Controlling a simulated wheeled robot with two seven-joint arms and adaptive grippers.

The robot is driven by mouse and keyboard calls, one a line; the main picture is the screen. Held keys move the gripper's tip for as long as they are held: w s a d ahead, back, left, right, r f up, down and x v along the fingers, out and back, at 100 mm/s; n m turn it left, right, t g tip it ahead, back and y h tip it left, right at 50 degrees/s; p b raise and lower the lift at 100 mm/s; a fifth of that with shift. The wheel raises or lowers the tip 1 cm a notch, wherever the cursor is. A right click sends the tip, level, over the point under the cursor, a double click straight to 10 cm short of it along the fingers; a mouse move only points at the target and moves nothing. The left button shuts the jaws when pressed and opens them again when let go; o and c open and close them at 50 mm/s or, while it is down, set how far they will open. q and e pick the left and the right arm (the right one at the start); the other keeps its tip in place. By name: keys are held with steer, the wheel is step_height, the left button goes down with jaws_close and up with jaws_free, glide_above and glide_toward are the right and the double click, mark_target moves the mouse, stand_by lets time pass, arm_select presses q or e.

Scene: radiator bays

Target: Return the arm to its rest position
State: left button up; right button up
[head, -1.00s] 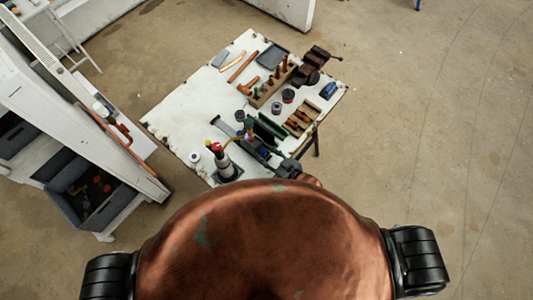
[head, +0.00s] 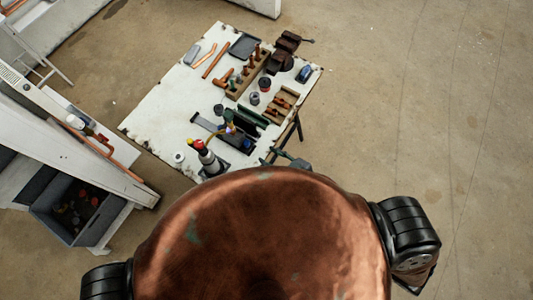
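My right gripper (head: 284,159) shows only in small part, dark, just above the edge of my copper body at the near right corner of the workbench (head: 160,112). The rest of it and its arm are hidden behind my body. I see nothing held in it, but its fingers are too small and covered to tell open from shut.
The white bench holds a torch with a grey canister (head: 209,162), a dark green toolbox (head: 247,121), a wooden tool block (head: 246,76), a vise (head: 284,50) and small tools. A grey bin (head: 75,208) stands left. The floor at right is clear.

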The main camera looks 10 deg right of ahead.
stand_by(0.5)
steer(key=s+d+f+m+g+h+b, duration=0.1)
steer(key=s+d+f+h+b, duration=0.1)
steer(key=d+f, duration=0.65)
steer(key=s+d+f+m+g+h+b, duration=0.1)
steer(key=s+d+f+h, duration=0.15)
steer(key=f, duration=1.15)
steer(key=s+d+f+m+g+h+b, duration=0.1)
steer(key=d+f+h+b, duration=0.1)
steer(key=d+f, duration=0.65)
steer(key=s+d+f+m+g+h+b, duration=0.1)
steer(key=s+d+f+g+b, duration=0.15)
steer(key=s+f, duration=1.1)
steer(key=s+f+g, duration=0.2)
steer(key=s+f, duration=0.3)
steer(key=s, duration=0.3)
steer(key=s+d+f+m+g, duration=0.1)
steer(key=s+f+g, duration=0.1)
steer(key=s+f, duration=0.3)
steer(key=s+b, duration=0.1)
steer(key=s, duration=0.1)
steer(key=shift+s+f+m+h, duration=0.3)
steer(key=shift+s+f+h, duration=0.05)
steer(key=shift+s+f, duration=0.05)
